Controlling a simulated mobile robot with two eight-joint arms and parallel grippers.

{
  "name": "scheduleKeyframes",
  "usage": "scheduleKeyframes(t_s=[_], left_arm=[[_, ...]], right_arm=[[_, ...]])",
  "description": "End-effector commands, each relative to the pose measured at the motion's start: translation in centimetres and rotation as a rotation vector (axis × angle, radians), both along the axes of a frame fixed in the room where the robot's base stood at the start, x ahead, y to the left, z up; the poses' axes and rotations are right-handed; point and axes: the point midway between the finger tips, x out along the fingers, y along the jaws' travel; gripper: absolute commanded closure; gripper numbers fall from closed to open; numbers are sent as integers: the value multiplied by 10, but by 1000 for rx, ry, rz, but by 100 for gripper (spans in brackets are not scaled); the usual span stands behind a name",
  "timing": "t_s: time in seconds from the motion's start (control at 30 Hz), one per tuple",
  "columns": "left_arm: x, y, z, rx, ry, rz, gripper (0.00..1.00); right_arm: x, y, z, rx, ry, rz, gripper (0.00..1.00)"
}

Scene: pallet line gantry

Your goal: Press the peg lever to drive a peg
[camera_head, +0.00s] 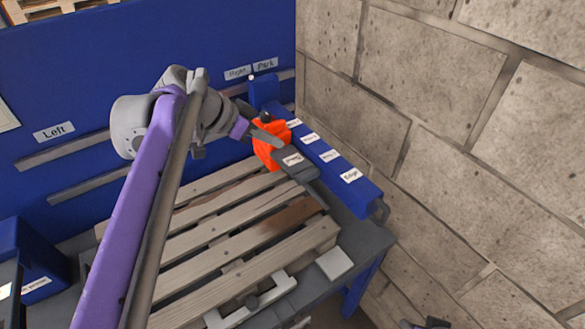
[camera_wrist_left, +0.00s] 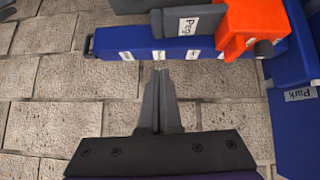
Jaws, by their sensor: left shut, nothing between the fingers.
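The peg lever (camera_head: 300,165) is a dark grey bar labelled Peg. It sticks out from an orange housing (camera_head: 270,155) mounted beside a blue rail (camera_head: 345,180) at the pallet's far right corner. In the left wrist view the lever (camera_wrist_left: 190,22) and the orange housing (camera_wrist_left: 250,25) show at the top. My left gripper (camera_head: 281,144) is shut and empty, its fingertips in front of the housing in the head view. In the left wrist view the closed fingers (camera_wrist_left: 161,72) point at the blue rail (camera_wrist_left: 110,45), apart from the lever in the picture. Contact cannot be told.
A wooden pallet (camera_head: 235,240) lies on the grey table (camera_head: 365,243). A white block (camera_head: 334,263) and a pale handle piece (camera_head: 255,302) are near its front edge. A stone wall (camera_head: 450,130) stands close on the right, a blue panel (camera_head: 90,90) behind.

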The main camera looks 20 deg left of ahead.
Motion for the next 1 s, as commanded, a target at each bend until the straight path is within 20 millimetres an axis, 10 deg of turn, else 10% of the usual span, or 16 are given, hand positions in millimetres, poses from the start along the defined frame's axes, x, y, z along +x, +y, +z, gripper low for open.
scheduleKeyframes(t_s=[0.47, 1.0], left_arm=[[8, -9, -12, -1, 1, -3, 100], [52, -49, -92, 1, 1, 0, 100]], right_arm=[[0, 0, -1, 0, 1, 0, 50], [-3, 0, -7, 0, 5, 0, 50]])
